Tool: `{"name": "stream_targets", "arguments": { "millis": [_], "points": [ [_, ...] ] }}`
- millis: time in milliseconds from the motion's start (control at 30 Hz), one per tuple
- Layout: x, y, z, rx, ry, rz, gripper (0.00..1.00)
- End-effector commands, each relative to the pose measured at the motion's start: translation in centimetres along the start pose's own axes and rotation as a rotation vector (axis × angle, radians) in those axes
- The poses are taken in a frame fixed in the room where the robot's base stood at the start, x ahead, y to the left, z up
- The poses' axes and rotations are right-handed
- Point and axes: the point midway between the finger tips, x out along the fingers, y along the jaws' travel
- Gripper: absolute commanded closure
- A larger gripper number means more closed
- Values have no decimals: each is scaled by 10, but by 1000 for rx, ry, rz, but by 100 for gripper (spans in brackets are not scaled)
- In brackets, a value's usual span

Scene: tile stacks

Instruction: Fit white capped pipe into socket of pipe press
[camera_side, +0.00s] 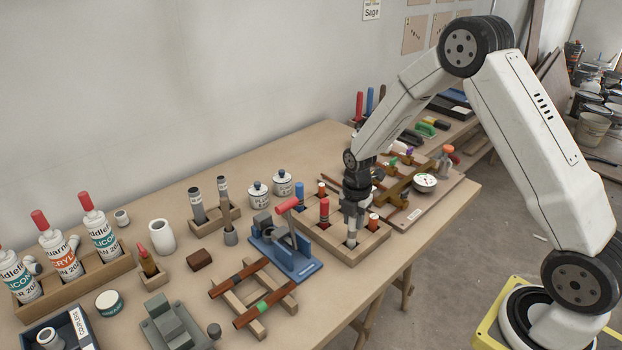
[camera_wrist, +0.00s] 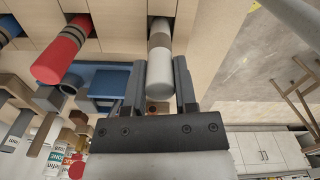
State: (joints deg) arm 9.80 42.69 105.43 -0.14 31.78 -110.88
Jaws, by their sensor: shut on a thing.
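The white capped pipe (camera_wrist: 159,68) stands between my gripper's two dark fingers (camera_wrist: 159,82) in the wrist view, with a grey band below its white cap. My gripper (camera_side: 354,210) is shut on it, over the wooden rack (camera_side: 375,240) in the side view. The pipe's lower end is in a square slot of the rack; how deep it sits I cannot tell. The blue pipe press (camera_side: 290,262) with a red-handled lever (camera_side: 288,205) stands just left of the rack. Its socket is not clear to see.
A red-capped pipe (camera_side: 324,208) and a blue-capped pipe (camera_side: 299,192) stand in the rack close to my gripper. A stand with copper pipes (camera_side: 265,308) lies in front of the press. A board with a gauge (camera_side: 424,183) is behind right.

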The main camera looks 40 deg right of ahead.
Motion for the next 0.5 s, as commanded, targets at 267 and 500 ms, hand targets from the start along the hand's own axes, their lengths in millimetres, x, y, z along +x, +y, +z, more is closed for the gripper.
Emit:
{"name": "stream_targets", "arguments": {
  "millis": [267, 500],
  "points": [
    [-12, 0, 0, 0, 0, 1, 100],
    [-23, 0, 0, 0, -1, 1, 100]
  ]
}}
